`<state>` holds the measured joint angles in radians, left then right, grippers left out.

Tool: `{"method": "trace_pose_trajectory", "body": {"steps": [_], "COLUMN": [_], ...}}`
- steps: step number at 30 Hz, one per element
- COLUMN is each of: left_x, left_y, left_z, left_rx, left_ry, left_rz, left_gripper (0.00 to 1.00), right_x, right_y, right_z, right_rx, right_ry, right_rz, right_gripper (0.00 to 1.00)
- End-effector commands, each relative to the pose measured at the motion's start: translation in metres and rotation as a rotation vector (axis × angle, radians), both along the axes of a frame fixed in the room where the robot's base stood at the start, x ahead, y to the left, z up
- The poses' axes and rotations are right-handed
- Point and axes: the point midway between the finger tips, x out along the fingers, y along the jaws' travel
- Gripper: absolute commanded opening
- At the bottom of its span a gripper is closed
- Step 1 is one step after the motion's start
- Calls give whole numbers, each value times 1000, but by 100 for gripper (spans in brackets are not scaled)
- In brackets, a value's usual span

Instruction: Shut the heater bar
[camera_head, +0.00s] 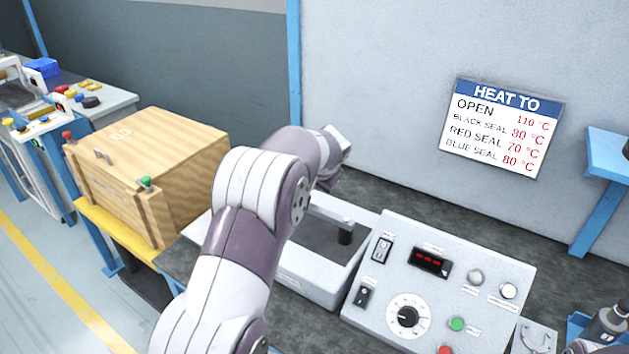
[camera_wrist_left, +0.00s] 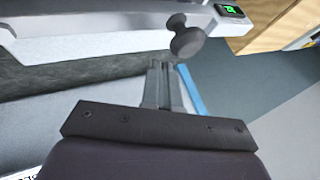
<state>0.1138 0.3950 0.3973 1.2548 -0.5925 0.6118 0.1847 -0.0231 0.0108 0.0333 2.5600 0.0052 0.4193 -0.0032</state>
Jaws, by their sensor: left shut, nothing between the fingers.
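The heater unit (camera_head: 305,276) is a light grey box on the bench, with a dark opening on top. I cannot tell the bar's exact angle.
A control box (camera_head: 458,277) with switches, dial and red display stands right of the heater unit. A wooden crate (camera_head: 150,175) stands on the left. A wall sign (camera_head: 502,127) hangs behind.

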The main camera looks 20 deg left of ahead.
Motion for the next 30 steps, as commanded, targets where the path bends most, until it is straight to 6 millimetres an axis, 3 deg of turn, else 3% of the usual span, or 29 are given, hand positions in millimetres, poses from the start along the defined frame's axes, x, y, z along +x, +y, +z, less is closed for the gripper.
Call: {"method": "trace_pose_trajectory", "body": {"steps": [11,24,30], "left_x": [-1,-50,-59], "left_y": [-1,-40,-48], "left_z": [3,85,101], "left_rx": [0,0,0], "left_ry": [-1,-3,0], "left_rz": [0,-1,0], "left_gripper": [0,0,0], "right_x": [0,0,0], "right_y": [0,0,0], "right_z": [0,-6,-6], "right_rx": [0,0,0], "right_ry": [0,0,0], "right_rz": [0,0,0], "right_gripper": [43,43,43]}}
